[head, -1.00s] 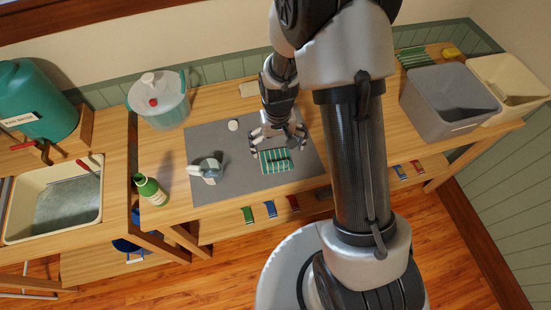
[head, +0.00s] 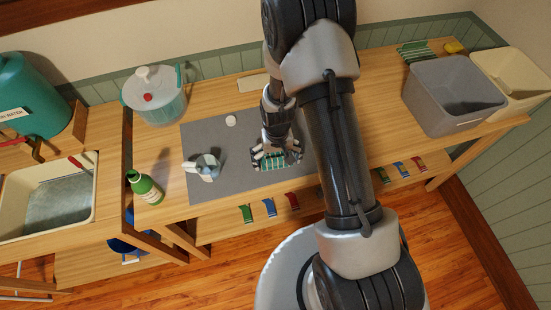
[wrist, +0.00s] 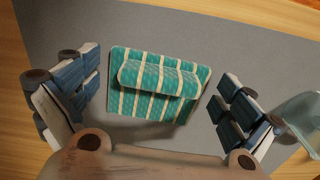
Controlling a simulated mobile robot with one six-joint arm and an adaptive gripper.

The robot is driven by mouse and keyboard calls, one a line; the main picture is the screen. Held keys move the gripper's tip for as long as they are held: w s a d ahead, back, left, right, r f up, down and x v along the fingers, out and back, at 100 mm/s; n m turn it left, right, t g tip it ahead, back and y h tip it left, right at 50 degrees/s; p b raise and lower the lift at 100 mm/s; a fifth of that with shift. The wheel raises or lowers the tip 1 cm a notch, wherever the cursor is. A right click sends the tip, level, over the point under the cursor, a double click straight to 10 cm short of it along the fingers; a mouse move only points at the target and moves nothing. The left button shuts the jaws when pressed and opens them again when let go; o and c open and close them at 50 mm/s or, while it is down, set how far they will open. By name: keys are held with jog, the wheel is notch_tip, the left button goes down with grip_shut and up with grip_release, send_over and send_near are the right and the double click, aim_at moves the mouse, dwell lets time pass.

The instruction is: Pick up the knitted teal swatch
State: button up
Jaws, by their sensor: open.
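The knitted teal swatch (wrist: 152,107) has cream stripes and lies on a grey mat (wrist: 250,50), with a raised fold or roll across it. In the head view the swatch (head: 270,162) is partly hidden under my gripper (head: 275,153). In the wrist view my gripper (wrist: 160,85) is open, one padded finger left of the swatch and one right of it. A gap shows on both sides, and the jaws are empty. The height of the fingertips above the mat is hard to tell.
On the mat are a grey-white jug-like item (head: 205,167) and a white disc (head: 231,120). A green bottle (head: 147,188) and a lidded pot (head: 155,97) stand left. Grey (head: 453,95) and cream bins (head: 512,80) stand right. Striped cloth (head: 415,50) lies at the back right.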

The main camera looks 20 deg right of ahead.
jog(key=shift+r, duration=0.1)
jog(key=c, duration=0.8)
jog(key=shift+s, duration=0.15)
jog(key=c, duration=0.5)
